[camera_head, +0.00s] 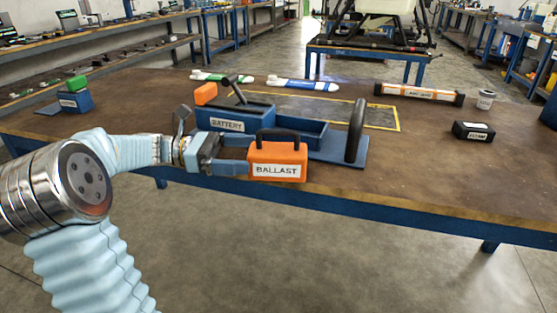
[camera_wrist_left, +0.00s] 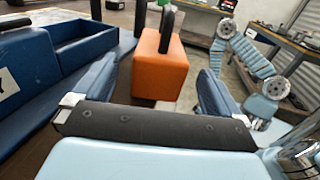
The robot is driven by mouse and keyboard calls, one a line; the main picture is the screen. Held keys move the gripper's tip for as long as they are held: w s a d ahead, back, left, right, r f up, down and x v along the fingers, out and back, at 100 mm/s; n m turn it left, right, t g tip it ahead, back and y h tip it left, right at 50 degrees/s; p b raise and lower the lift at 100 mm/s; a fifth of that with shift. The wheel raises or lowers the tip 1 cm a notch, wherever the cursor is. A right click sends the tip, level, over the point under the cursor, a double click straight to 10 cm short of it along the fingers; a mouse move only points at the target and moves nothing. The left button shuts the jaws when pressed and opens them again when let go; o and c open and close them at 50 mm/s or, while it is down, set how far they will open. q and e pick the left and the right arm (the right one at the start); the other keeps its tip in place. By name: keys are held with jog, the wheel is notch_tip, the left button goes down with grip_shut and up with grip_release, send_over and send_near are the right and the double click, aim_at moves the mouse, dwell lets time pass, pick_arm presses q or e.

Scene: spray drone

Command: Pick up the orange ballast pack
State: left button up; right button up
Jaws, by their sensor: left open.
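The orange ballast pack (camera_head: 277,155) stands upright near the front edge of the table, with a black handle on top and a white BALLAST label. My left gripper (camera_head: 241,154) is at its left end, open and empty, with the fingers pointing at the pack. In the left wrist view the orange pack (camera_wrist_left: 160,75) shows in the gap between the two spread fingers (camera_wrist_left: 160,66), with space on both sides. The fingertips are close to its near end; I cannot tell whether they overlap it. My right gripper is not in view.
A blue tray (camera_head: 300,133) with a BATTERY box (camera_head: 228,123) and a black upright post or wheel (camera_head: 356,131) stands right behind the pack. The right front table is clear.

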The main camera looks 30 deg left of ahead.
aim_at(270, 153)
pick_arm(q)
jog(key=x, duration=0.6)
jog(key=shift+w+d, duration=0.15)
jog(key=shift+d, duration=0.1)
jog(key=shift+r, duration=0.1)
jog(key=c, duration=1.7)
jog(key=shift+r, duration=0.1)
